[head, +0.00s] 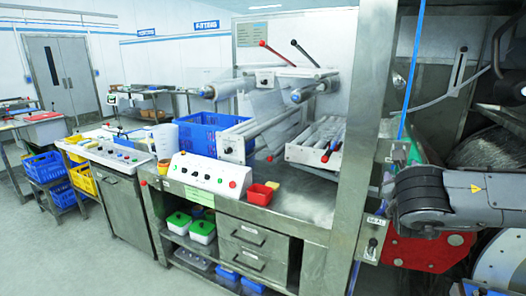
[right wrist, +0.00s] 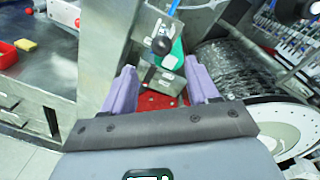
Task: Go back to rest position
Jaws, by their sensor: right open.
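My right gripper (right wrist: 160,68) shows in the right wrist view with its two purple fingers spread wide and nothing between them. Beyond the fingers are a red plate (right wrist: 155,101) and a green part (right wrist: 172,62) by a steel post. A dark part of my right arm crosses the right side of the head view, in front of the machine. The right fingers cannot be made out there. My left gripper is in neither view. The ribbed dosing drum (right wrist: 240,75) lies right of my right gripper; part of it shows in the head view (head: 490,147).
A steel bench (head: 310,200) with rollers and a control box (head: 210,174) stands left of the steel post (head: 352,130). A red bin (head: 260,194) sits near its front edge. A blue crate (head: 205,134) stands behind.

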